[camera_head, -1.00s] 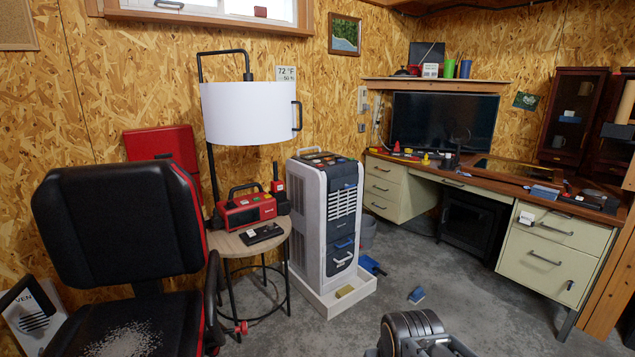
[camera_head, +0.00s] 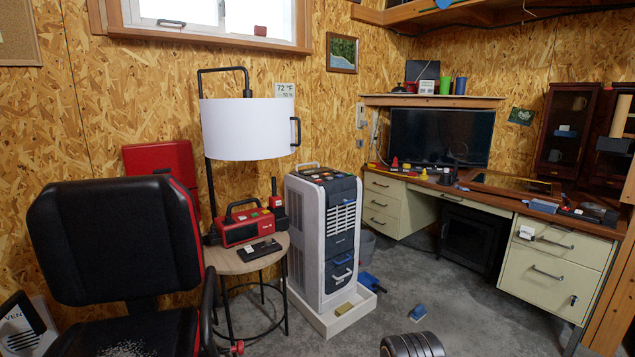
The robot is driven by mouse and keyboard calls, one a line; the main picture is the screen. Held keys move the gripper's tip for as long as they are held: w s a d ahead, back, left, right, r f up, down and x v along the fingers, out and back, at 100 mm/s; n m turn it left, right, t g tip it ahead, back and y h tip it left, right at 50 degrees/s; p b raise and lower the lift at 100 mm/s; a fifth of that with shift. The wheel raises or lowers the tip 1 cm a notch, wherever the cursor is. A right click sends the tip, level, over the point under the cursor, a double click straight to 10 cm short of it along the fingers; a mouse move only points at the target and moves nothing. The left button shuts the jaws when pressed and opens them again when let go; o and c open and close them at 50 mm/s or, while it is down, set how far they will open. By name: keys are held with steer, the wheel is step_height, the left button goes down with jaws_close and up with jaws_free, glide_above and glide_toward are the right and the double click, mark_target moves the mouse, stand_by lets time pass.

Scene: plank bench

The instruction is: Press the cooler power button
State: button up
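The cooler (camera_head: 341,228) is a tall white and dark grey unit with a louvred front, standing upright on a low white tray-like base (camera_head: 329,324) in the middle of the view. Its top panel (camera_head: 322,175) faces up and carries several small coloured buttons or controls; they are too small to tell which is the power button. A dark ribbed rounded part (camera_head: 412,346), probably of my arm, shows at the bottom edge, well apart from the cooler. My gripper's fingers are not in view.
A round stool (camera_head: 250,262) with a red radio (camera_head: 243,226) and dark remote stands left of the cooler, beside a lamp (camera_head: 246,130). A black chair (camera_head: 115,235) is at front left. A desk (camera_head: 556,262) is at right.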

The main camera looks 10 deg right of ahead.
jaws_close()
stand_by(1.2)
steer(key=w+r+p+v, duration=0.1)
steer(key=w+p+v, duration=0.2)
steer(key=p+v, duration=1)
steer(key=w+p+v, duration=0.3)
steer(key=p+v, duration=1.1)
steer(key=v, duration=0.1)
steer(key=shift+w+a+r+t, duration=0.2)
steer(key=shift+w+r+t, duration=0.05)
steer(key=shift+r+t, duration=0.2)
